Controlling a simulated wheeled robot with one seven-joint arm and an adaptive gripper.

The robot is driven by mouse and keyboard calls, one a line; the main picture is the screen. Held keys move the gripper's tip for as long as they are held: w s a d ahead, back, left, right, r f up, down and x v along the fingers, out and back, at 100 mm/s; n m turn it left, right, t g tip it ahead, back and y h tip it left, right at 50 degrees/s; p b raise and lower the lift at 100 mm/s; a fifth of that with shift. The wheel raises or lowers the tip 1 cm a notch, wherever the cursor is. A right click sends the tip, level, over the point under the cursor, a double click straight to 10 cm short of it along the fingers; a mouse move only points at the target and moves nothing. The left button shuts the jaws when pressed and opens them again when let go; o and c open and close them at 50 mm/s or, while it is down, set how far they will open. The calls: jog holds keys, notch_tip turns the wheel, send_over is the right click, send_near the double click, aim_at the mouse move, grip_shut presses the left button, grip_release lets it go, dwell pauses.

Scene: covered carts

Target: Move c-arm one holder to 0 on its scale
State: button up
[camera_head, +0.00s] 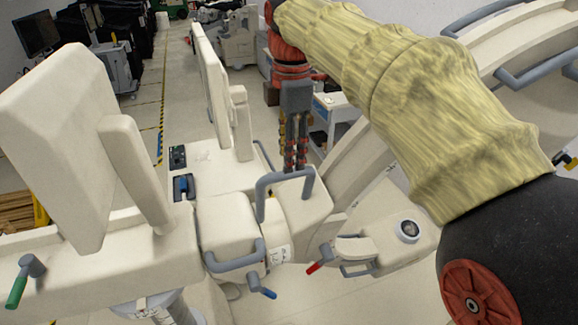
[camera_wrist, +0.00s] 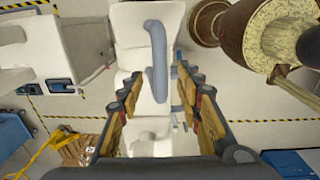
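A cream c-arm machine fills the middle of the head view. A grey U-shaped handle (camera_head: 285,184) stands on its cream block (camera_head: 303,205). My gripper (camera_head: 295,166) points down just above or behind this handle. In the wrist view my gripper (camera_wrist: 157,85) is open, its fingers apart on both sides of a grey handle (camera_wrist: 156,55). I see no clear contact with the handle. A small white label with dark marks (camera_head: 279,256) is on the body below the block; I cannot read it or tell whether it is the scale.
A second grey handle (camera_head: 236,258) and blue (camera_head: 263,292), red (camera_head: 317,268) and green (camera_head: 27,280) levers stick out nearby. Cream monitor panels (camera_head: 60,135) stand at left. A large curved cream arm (camera_head: 525,50) is at upper right.

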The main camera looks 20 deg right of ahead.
jog(key=shift+w+f, duration=0.1)
jog(key=shift+f, duration=2.05)
jog(key=shift+c, duration=1.2)
grip_shut()
